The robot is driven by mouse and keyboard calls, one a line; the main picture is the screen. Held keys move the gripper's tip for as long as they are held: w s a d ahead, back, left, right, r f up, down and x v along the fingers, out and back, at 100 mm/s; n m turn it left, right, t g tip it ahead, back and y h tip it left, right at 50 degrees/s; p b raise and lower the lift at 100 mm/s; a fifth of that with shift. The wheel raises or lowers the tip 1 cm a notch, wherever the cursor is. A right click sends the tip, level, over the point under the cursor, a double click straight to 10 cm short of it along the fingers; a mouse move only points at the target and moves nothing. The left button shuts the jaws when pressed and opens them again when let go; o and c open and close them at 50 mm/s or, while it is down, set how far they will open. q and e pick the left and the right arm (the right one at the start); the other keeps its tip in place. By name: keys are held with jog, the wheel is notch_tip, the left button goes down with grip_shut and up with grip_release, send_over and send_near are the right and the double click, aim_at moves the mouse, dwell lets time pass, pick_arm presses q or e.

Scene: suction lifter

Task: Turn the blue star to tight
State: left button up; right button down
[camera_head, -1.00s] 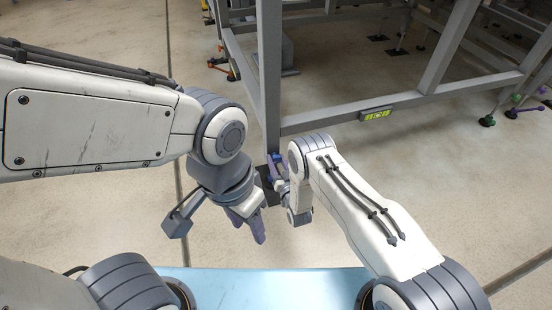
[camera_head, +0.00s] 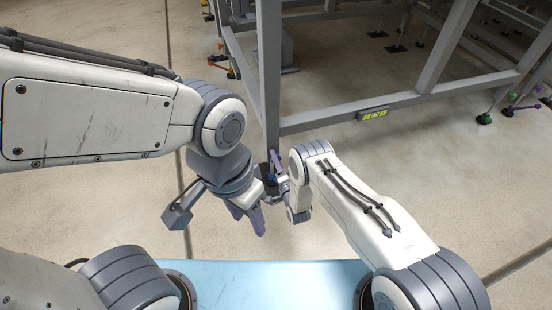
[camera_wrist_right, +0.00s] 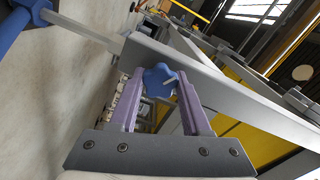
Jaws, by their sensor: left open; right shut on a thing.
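The blue star (camera_wrist_right: 160,81) is a lobed knob with a short pale pin on it. In the right wrist view it sits between the two purple fingers of my right gripper (camera_wrist_right: 157,85), which is shut on it. In the head view my right gripper (camera_head: 276,160) is at the foot of the grey frame's near post, and the star there is mostly hidden by the fingers. My left gripper (camera_head: 248,221) is open and empty, with purple fingers pointing down, lower and to the left of the right gripper.
The grey metal frame (camera_head: 268,90) rises just behind my right gripper, with a yellow-green display (camera_head: 375,114) on its lower beam. Concrete floor (camera_head: 350,160) lies open below the frame.

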jog(key=m+p, duration=0.1)
jog(key=m, duration=0.4)
jog(key=m+p, duration=0.1)
jog(key=m, duration=0.5)
jog(key=shift+s+f, duration=0.15)
jog(key=shift+s, duration=0.05)
jog(key=shift+m, duration=0.3)
jog(key=shift+c, duration=1.8)
grip_release()
jog(key=shift+w, duration=0.1)
